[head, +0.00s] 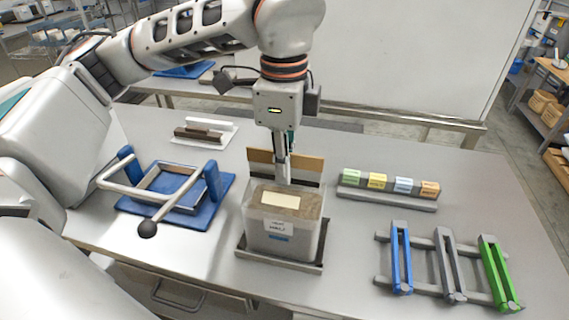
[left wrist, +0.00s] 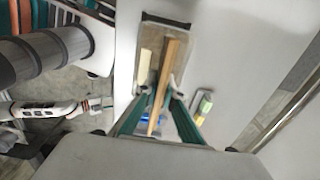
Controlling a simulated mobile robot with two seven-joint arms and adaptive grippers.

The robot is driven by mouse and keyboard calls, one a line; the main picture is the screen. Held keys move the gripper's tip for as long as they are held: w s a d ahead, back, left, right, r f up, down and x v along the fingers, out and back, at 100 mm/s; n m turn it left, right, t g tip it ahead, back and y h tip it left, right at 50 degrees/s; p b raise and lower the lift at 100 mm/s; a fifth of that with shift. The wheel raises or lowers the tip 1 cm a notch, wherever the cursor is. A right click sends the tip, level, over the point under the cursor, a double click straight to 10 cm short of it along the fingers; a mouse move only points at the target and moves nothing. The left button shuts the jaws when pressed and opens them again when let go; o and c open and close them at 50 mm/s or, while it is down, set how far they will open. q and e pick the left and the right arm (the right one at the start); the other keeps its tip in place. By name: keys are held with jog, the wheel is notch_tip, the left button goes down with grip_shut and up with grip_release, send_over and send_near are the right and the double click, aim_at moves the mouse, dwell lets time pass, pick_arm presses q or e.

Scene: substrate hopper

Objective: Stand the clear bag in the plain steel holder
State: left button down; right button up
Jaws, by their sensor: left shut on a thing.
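The clear bag (head: 310,235) is box-shaped, holds brown substrate and carries a white label. It looks upright, in or just over the plain steel holder (head: 280,262), a shallow tray; I cannot tell if its base touches. My left gripper (head: 283,180) points down at the bag's top, shut on it by the tan upper strip (head: 312,164). In the left wrist view the fingers (left wrist: 161,90) flank the tan strip (left wrist: 172,60), with the bag (left wrist: 165,33) beyond. My right gripper is not in view.
A blue holder with a pale frame (head: 225,190) lies to the left. A white tray (head: 222,128) with a brown piece is behind it. Several coloured blocks (head: 377,181) stand on a grey rack to the right. Blue, grey and green clips (head: 488,262) lie front right.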

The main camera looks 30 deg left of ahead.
pick_arm(q)
jog(key=shift+f, duration=0.1)
dwell(0.3)
jog(key=c, duration=2.1)
grip_release()
jog(key=shift+f, duration=0.1)
notch_tip(320, 180, up, 12)
jog(key=shift+s+r, duration=0.1)
